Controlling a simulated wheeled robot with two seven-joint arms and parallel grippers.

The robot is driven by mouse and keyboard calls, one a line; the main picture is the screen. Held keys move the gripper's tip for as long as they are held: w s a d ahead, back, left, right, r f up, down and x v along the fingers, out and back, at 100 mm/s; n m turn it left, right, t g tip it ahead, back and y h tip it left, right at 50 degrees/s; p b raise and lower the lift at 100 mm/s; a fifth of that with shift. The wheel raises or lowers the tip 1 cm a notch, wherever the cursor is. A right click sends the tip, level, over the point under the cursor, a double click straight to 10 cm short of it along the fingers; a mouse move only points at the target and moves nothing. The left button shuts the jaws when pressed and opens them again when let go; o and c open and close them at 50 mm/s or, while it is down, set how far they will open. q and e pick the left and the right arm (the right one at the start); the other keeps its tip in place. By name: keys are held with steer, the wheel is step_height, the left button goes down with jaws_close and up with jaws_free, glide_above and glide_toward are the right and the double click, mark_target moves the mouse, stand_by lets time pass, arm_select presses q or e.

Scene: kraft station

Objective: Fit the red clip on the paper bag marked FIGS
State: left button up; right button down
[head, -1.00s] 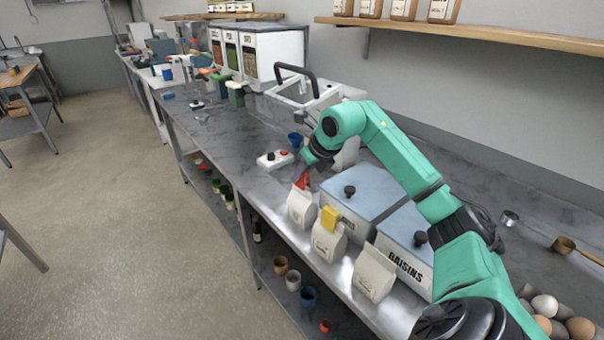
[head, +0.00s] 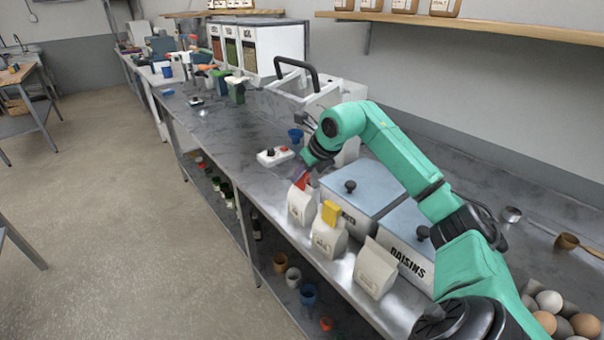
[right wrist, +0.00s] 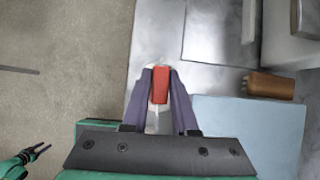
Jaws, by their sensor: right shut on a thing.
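Three pale paper bags stand in a row along the counter's front edge: a far one (head: 301,208), a middle one (head: 327,240) with a yellow clip (head: 330,213) on its top, and a near one (head: 375,270) with no clip. Their labels are too small to read. My right gripper (right wrist: 160,83) is shut on the red clip (right wrist: 160,88), which also shows in the head view (head: 302,180) at the far bag's top. I cannot tell whether it grips the paper. My left gripper (right wrist: 38,150) shows small at the wrist view's lower left, fingers apart.
Two lidded bins stand behind the bags; the near bin (head: 402,243) reads RAISINS. A white switch box (head: 275,157) and a blue cup (head: 296,136) lie beyond the far bag. Eggs (head: 549,301) and scoops are at the right. The floor at left is open.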

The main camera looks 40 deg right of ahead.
steer(key=shift+f, duration=0.1)
steer(key=shift+f+b, duration=0.65)
steer(key=c, duration=0.6)
jaws_free()
steer(key=shift+o, duration=0.2)
steer(key=o, duration=0.6)
steer(key=shift+c, duration=0.2)
steer(key=shift+r, duration=0.2)
steer(key=shift+r+p, duration=4.25)
steer(key=shift+r, duration=0.2)
steer(key=shift+f, duration=0.1)
